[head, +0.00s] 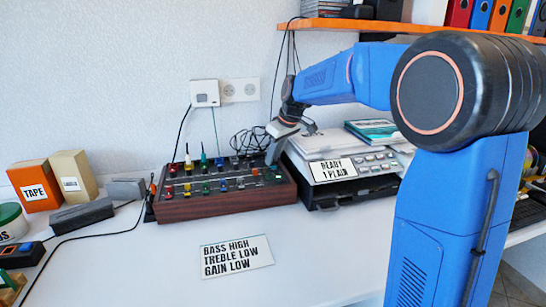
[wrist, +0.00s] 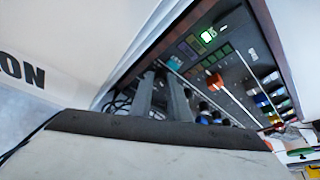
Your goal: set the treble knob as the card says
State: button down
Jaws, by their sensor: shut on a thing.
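The mixer (head: 225,207) is a wood-sided box with a dark panel of coloured knobs and sliders; its panel also fills much of the wrist view (wrist: 232,62). My gripper (head: 272,158) reaches down to the panel's right end; in the wrist view its two fingers (wrist: 165,98) are close together at the panel. It is shut on a small knob, mostly hidden between the fingers. I cannot read its label or see its pointer, so I cannot tell which knob it is. The card (head: 236,255) lies in front and reads BASS HIGH, TREBLE LOW, GAIN LOW.
A black device (head: 352,192) with a READY 1 PLAIN sign stands right beside the mixer. An orange shelf (head: 350,25) hangs above. Boxes, one marked TAPE (head: 35,190), and a grey block (head: 82,217) are at left. The front desk is clear around the card.

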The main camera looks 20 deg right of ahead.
jog(key=shift+n, duration=0.4)
jog(key=c, duration=1.9)
grip_release()
jog(key=shift+c, duration=0.2)
jog(key=shift+r, duration=0.1)
jog(key=v, duration=1.1)
jog(key=shift+d+r, duration=0.25)
jog(key=shift+r, duration=0.15)
